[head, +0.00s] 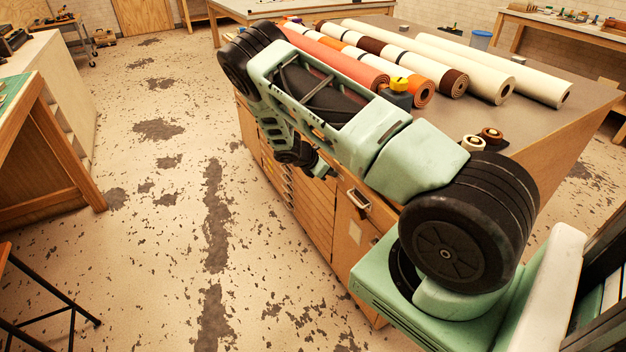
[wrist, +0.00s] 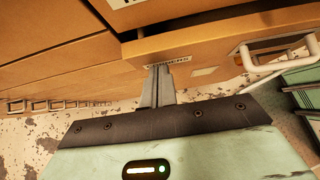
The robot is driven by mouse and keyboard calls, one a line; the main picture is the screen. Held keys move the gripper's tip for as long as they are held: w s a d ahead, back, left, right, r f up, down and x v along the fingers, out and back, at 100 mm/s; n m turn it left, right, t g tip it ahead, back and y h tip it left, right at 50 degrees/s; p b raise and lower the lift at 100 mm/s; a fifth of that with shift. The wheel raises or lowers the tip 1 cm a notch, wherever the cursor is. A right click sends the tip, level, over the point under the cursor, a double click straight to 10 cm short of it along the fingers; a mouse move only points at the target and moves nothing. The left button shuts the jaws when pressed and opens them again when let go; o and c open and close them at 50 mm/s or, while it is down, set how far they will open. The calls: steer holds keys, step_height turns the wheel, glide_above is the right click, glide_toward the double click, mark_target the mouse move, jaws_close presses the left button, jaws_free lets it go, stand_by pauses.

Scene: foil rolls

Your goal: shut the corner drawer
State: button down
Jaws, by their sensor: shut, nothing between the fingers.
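The corner drawer is a wooden front with a pale metal handle and small labels; in the wrist view its front (wrist: 220,50) spans the upper right. A dark gap runs along its upper edge, so it appears slightly open. My gripper (wrist: 158,82) is shut and empty, its fingertips at the drawer front beside a label, left of the handle (wrist: 275,50). I cannot tell whether they touch. In the head view my gripper (head: 322,170) is low beside the cabinet's drawer side, partly hidden by my arm; a handle (head: 357,201) shows to its right.
The worktop (head: 560,85) above carries several rolls, including a white roll (head: 495,70), and a yellow-topped dark item (head: 398,90). The stained floor (head: 190,230) to the left is clear. A wooden table (head: 40,150) stands at the far left.

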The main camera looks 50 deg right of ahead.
mark_target(338, 167)
steer(key=d, duration=0.2)
steer(key=shift+s+d, duration=0.3)
steer(key=shift+s, duration=0.05)
steer(key=shift+s+d+r, duration=0.1)
steer(key=shift+d, duration=0.2)
